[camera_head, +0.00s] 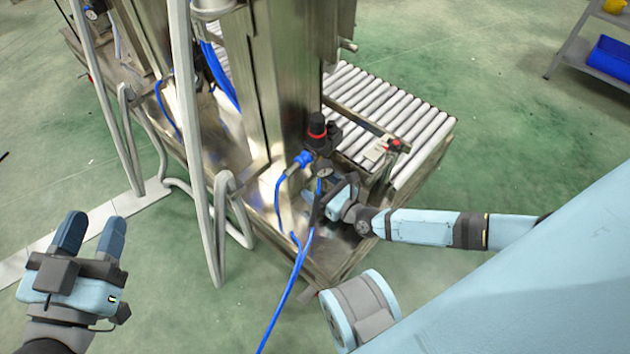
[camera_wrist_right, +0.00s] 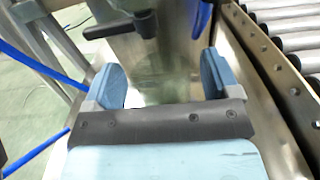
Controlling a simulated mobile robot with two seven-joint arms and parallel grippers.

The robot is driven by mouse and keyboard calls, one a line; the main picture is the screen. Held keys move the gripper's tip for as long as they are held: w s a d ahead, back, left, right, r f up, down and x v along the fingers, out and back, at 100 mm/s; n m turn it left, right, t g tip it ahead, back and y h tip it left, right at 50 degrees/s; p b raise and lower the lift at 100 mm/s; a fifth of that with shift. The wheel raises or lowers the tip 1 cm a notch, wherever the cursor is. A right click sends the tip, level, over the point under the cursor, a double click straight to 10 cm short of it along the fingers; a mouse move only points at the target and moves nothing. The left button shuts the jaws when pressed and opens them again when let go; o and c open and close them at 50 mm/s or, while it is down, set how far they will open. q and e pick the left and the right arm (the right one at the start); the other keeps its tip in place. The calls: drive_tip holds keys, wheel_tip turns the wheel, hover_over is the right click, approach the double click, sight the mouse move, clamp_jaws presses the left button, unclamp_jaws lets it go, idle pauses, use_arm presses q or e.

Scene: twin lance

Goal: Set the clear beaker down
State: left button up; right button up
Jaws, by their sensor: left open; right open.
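I cannot clearly make out the clear beaker in either view. In the right wrist view, a pale greenish patch (camera_wrist_right: 152,65) shows between the fingers on the metal; I cannot tell whether it is clear glass or a reflection. My right gripper (camera_wrist_right: 160,80) is open, with its two blue fingers well apart over the steel surface. In the head view my right gripper (camera_head: 335,196) is small and partly hidden among the machine's fittings. My left gripper (camera_head: 92,232) is open and empty over the green floor, at the lower left, far from the right one.
A steel machine column (camera_head: 270,80) stands beside my right gripper, with a black regulator (camera_head: 318,136) and blue hoses (camera_head: 290,295) close by. A roller conveyor (camera_head: 385,110) lies behind. Pale frame tubes (camera_head: 190,120) stand between my grippers. A shelf with a blue bin (camera_head: 610,60) is far right.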

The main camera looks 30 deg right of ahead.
drive_tip(key=p+v, duration=0.2)
drive_tip(key=v, duration=0.7)
drive_tip(key=shift+s+d+r, duration=0.1)
drive_tip(key=shift+s, duration=0.15)
use_arm(q)
drive_tip(key=shift+s+d+f+n+g+y, duration=0.2)
drive_tip(key=shift+s+f+n+g, duration=0.1)
drive_tip(key=shift+s+n, duration=0.15)
drive_tip(key=shift+s+d+f+n+g+y, duration=0.1)
drive_tip(key=shift+s+d+f+n+g, duration=0.1)
drive_tip(key=shift+s+n+g, duration=0.25)
use_arm(e)
drive_tip(key=shift+s+d, duration=0.1)
drive_tip(key=shift+s, duration=0.2)
use_arm(q)
drive_tip(key=shift+w+r, duration=0.2)
drive_tip(key=shift+w, duration=0.05)
drive_tip(key=shift+t, duration=0.25)
